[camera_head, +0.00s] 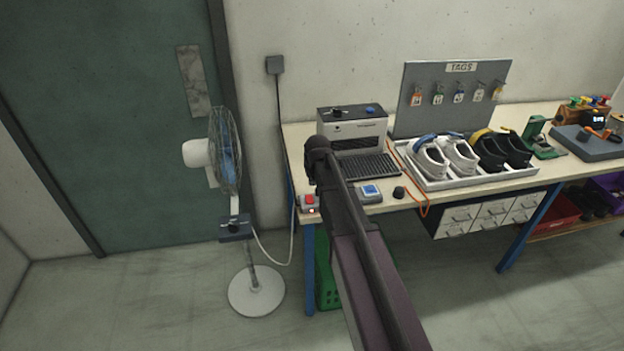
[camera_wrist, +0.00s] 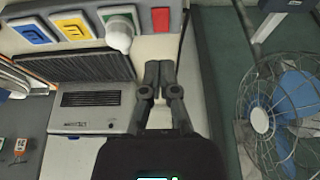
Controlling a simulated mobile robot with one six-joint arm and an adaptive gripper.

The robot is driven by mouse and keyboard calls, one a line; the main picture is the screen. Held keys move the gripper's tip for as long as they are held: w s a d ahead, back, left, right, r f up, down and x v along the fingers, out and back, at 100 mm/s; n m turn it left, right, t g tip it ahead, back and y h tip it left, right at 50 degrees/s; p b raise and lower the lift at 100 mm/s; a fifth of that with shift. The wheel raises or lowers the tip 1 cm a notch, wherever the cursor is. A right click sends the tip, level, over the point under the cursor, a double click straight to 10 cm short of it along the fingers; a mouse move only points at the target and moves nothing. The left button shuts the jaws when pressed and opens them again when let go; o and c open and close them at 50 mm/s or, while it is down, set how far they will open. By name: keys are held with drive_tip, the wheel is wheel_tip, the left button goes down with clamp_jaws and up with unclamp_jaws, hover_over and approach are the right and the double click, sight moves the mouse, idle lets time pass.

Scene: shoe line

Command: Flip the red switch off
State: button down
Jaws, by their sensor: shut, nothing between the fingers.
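The red switch (camera_head: 309,199) sits at the front left corner of the workbench, just left of my arm. In the wrist view, the red switch (camera_wrist: 160,18) is at the top, a red rocker in a dark housing, beside a green one (camera_wrist: 119,14) with a white knob. My gripper (camera_wrist: 160,67) is shut and empty, its fingertips together below the red switch in the picture, apart from it. Its height over the bench cannot be told. In the head view my arm hides the fingers. The switch's on or off position is too small to tell.
A grey machine (camera_head: 352,128) stands behind on the bench (camera_head: 299,143). A standing fan (camera_head: 228,152) is to the left. A shoe tray (camera_head: 480,178) lies to the right.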

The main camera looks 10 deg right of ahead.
drive_tip(key=shift+p+v, duration=0.85)
drive_tip(key=shift+v, duration=0.4)
drive_tip(key=shift+s, duration=0.15)
drive_tip(key=s+a+g, duration=0.1)
drive_tip(key=s+g, duration=0.1)
drive_tip(key=s, duration=1)
drive_tip(key=s+a+f+g, duration=0.1)
drive_tip(key=s+a+g, duration=0.1)
drive_tip(key=s, duration=1)
drive_tip(key=c, duration=0.6)
unclamp_jaws()
drive_tip(key=shift+w+a, duration=0.1)
drive_tip(key=shift+w, duration=0.05)
drive_tip(key=shift+c, duration=0.2)
drive_tip(key=t+b, duration=0.3)
drive_tip(key=t, duration=0.2)
approach(310, 203)
drive_tip(key=w+v, duration=0.1)
drive_tip(key=v, duration=0.5)
drive_tip(key=shift+f, duration=0.1)
drive_tip(key=b+x, duration=0.8)
drive_tip(key=x, duration=0.1)
drive_tip(key=b+x, duration=0.4)
drive_tip(key=shift+s+f, duration=0.2)
drive_tip(key=shift+f, duration=0.15)
